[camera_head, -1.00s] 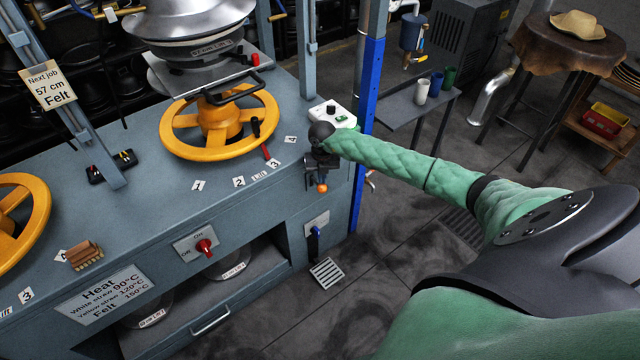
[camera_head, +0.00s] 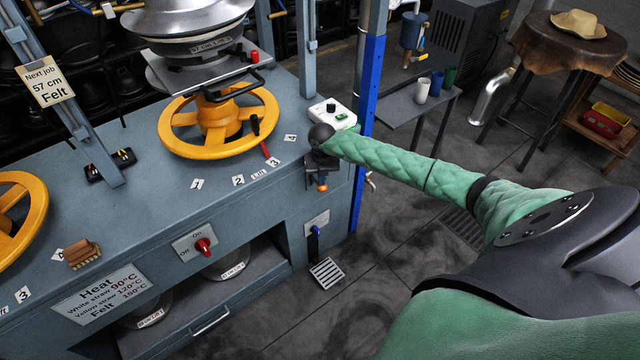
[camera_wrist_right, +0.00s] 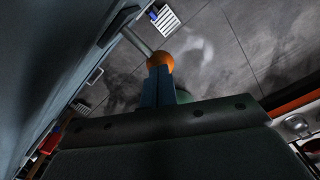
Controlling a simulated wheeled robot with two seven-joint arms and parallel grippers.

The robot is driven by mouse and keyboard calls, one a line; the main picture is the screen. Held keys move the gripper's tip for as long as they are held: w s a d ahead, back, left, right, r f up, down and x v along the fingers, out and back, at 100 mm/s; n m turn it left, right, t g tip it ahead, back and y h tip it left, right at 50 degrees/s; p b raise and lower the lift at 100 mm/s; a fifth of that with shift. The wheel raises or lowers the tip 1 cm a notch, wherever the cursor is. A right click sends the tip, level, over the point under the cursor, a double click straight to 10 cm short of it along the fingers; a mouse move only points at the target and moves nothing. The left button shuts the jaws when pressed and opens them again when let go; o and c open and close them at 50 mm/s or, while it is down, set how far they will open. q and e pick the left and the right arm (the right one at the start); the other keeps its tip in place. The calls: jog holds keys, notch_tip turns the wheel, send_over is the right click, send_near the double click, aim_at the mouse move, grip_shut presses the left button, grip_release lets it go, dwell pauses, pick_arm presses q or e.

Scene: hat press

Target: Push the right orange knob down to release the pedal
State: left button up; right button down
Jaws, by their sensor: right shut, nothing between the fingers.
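The right orange knob (camera_wrist_right: 160,61) shows in the right wrist view at the end of a pale metal rod (camera_wrist_right: 135,40), just beyond my right gripper's fingertips. In the head view the knob (camera_head: 322,188) is a small orange spot mostly hidden behind my right gripper (camera_head: 318,177). The gripper points down at the bench's front right corner, its fingers shut and empty. The fingertips (camera_wrist_right: 158,72) are at the knob and appear to touch its top. My left gripper is not in view.
The grey bench (camera_head: 150,220) carries a yellow handwheel (camera_head: 218,145) and a white control box (camera_head: 333,115) close to my right gripper. A blue post (camera_head: 367,110) stands just right of it.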

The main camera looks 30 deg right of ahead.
aim_at(323, 193)
jog(key=shift+f+b, duration=0.9)
jog(key=shift+f, duration=0.45)
jog(key=shift+s+a+f+b, duration=0.1)
jog(key=shift+s+f+b, duration=0.25)
jog(key=shift+f, duration=0.2)
jog(key=shift+s+a+f+b, duration=0.1)
jog(key=shift+s+f+b, duration=0.1)
jog(key=shift+f+b, duration=0.25)
jog(key=shift+s+a+f+b, duration=0.1)
jog(key=shift+s+f+b, duration=0.05)
jog(key=shift+f+b, duration=0.35)
jog(key=shift+s+f, duration=0.1)
jog(key=shift+f, duration=0.1)
jog(key=shift+r, duration=0.1)
jog(key=shift+w+a+r+p, duration=0.1)
jog(key=shift+w+r+p, duration=0.15)
jog(key=shift+r+p, duration=0.4)
jog(key=shift+w+r+p, duration=0.2)
jog(key=shift+r+p, duration=0.2)
jog(key=shift+r, duration=0.35)
jog(key=shift+w+r+p, duration=0.2)
jog(key=shift+r+p, duration=0.2)
jog(key=shift+r, duration=0.3)
jog(key=r, duration=0.1)
jog(key=r+p, duration=0.1)
jog(key=r, duration=0.1)
jog(key=shift+w+d+r, duration=0.1)
jog(key=shift+d+r, duration=0.25)
